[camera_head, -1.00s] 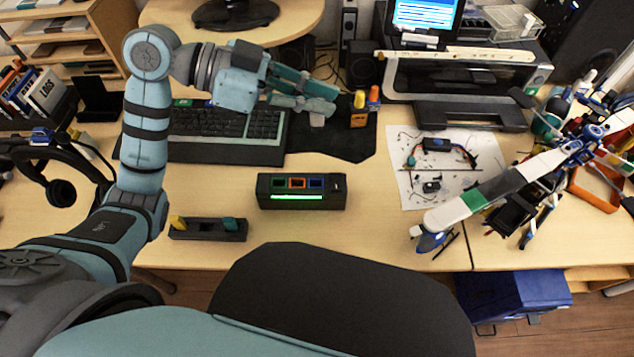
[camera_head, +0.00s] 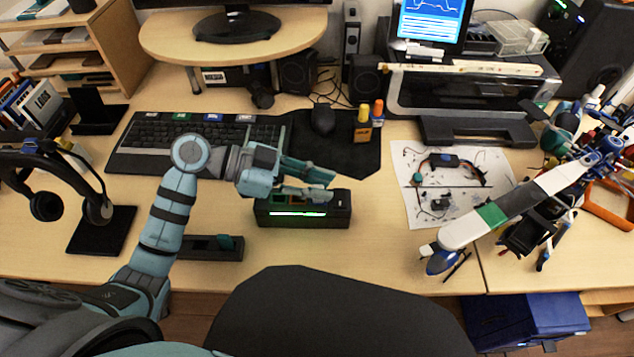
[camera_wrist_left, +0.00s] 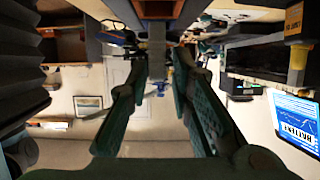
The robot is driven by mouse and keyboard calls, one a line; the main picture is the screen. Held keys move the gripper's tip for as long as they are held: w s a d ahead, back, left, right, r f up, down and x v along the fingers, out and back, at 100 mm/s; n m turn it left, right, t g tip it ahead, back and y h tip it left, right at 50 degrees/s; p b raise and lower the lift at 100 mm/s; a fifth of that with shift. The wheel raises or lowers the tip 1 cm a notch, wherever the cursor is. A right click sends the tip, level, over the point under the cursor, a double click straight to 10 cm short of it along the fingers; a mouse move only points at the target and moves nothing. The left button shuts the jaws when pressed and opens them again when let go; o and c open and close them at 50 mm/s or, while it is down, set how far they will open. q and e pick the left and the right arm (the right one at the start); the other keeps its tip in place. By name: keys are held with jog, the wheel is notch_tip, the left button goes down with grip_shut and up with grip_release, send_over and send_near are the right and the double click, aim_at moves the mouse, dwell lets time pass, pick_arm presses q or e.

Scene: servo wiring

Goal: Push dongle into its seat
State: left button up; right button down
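A black box (camera_head: 342,214) with a lit green strip on its front stands on the desk in the head view. My left gripper (camera_head: 332,186) is over its top and hides most of the coloured slots. In the left wrist view, a grey block that I take for the dongle (camera_wrist_left: 157,52) lies between the fingertips of my left gripper (camera_wrist_left: 158,72). The block's far end is close to a dark surface at the picture's top. I cannot tell how deep it sits. My right gripper is not in view.
A dark tray (camera_head: 202,254) with a teal piece lies at the lower left, partly behind my arm. The keyboard (camera_head: 140,160) and mat (camera_head: 350,153) lie behind the box. A helicopter model (camera_head: 500,213) and paper sheet (camera_head: 408,160) are to the right.

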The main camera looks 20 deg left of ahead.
pick_arm(q)
jog(key=shift+o, duration=0.2)
jog(key=shift+s+a+r, duration=0.1)
jog(key=shift+a+r, duration=0.05)
jog(key=shift+a, duration=0.2)
jog(key=v, duration=1.1)
jog(key=shift+s+a+r+p, duration=0.1)
jog(key=shift+r+p, duration=0.05)
jog(key=shift+p, duration=0.25)
